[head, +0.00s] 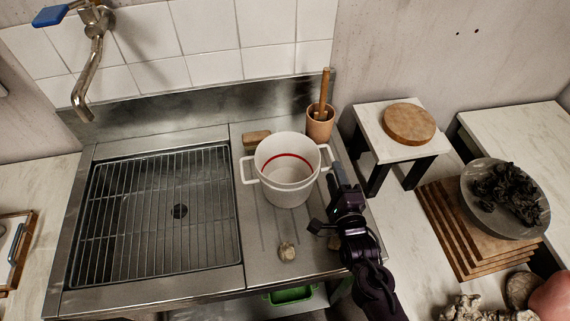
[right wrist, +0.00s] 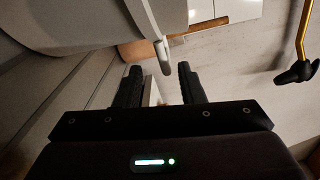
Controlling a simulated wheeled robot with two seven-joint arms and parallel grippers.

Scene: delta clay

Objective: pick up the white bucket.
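The white bucket (head: 290,187) stands upright on the steel counter, right of the sink, with a red line inside and a handle on each side. My right gripper (head: 338,177) is at the bucket's right side, by the right handle. In the right wrist view my right gripper (right wrist: 158,82) has its two fingers apart. The bucket's handle (right wrist: 150,35) reaches down to the gap between the fingertips, and the bucket wall (right wrist: 70,20) fills the upper left. I cannot tell whether a finger touches the handle. My left gripper is not in view.
A wooden pot with a pestle (head: 319,123) stands behind the bucket and a wooden block (head: 257,138) behind its left side. A small stone (head: 286,251) lies in front. The sink with its wire rack (head: 150,215) is at left. A small stand (head: 368,121) is at right.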

